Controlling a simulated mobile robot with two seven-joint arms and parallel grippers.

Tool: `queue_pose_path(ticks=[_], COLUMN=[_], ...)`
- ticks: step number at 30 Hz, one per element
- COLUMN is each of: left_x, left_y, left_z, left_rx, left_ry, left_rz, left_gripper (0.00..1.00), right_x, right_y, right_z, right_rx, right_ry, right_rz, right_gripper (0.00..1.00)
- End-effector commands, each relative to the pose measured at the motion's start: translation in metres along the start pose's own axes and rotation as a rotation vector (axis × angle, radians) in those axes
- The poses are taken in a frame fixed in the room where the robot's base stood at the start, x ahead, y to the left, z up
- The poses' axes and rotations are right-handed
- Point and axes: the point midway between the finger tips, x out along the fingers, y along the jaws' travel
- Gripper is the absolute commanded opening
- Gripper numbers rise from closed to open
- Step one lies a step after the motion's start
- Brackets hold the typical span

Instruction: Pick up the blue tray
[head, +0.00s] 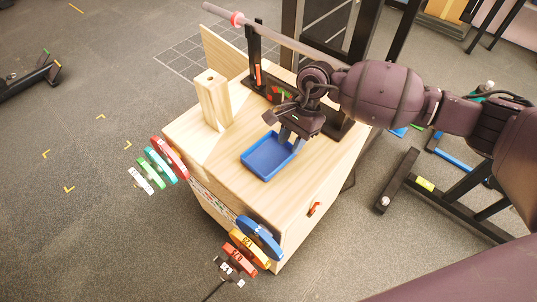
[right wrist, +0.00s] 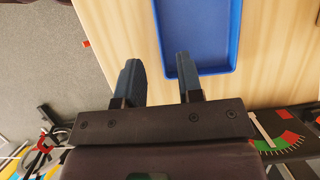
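The blue tray (head: 265,160) lies flat on the top of a wooden box (head: 318,170), near its middle. It looks empty. My right gripper (head: 288,139) is at the tray's upper right edge, with its fingers pointing down. In the right wrist view, its two fingers (right wrist: 157,70) are spread apart with nothing clamped between them. One fingertip overlaps the corner of the tray (right wrist: 205,30) and the other is outside it, so the tray's side wall lies between them in the picture. Whether the fingers touch the wall cannot be told. My left gripper is not in view.
An upright wooden block (head: 213,100) stands on the box, left of the tray. A black post (head: 254,55) carrying a bar (head: 290,40) stands behind. Coloured weight plates, including red (head: 170,158) and blue (head: 259,238), hang along the box's front side. Black gym frames stand at the right.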

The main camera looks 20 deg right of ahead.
Motion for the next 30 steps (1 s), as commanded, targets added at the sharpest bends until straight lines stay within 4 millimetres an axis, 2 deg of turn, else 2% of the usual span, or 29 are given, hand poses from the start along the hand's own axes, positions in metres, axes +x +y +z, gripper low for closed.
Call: queue_pose_path(ticks=[1,10,16,20,28,30], left_x=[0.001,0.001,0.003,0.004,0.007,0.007], left_y=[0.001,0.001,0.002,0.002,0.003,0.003], left_z=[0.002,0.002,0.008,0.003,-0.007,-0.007], left_rx=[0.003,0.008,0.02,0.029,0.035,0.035], left_ry=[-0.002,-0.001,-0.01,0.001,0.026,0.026], left_rz=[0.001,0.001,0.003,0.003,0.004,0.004], left_gripper=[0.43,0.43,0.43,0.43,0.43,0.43], right_x=[0.009,0.02,0.048,0.063,0.063,0.063], right_y=[0.001,0.001,0.003,0.003,0.002,0.002], right_z=[-0.001,0.001,0.003,0.003,0.003,0.003], right_rx=[0.002,0.002,0.004,0.003,0.002,0.002], right_ry=[-0.003,-0.002,-0.007,-0.005,-0.001,-0.001], right_rz=[0.004,0.001,0.005,0.004,-0.001,-0.001], right_gripper=[0.34,0.34,0.34,0.34,0.34,0.23])
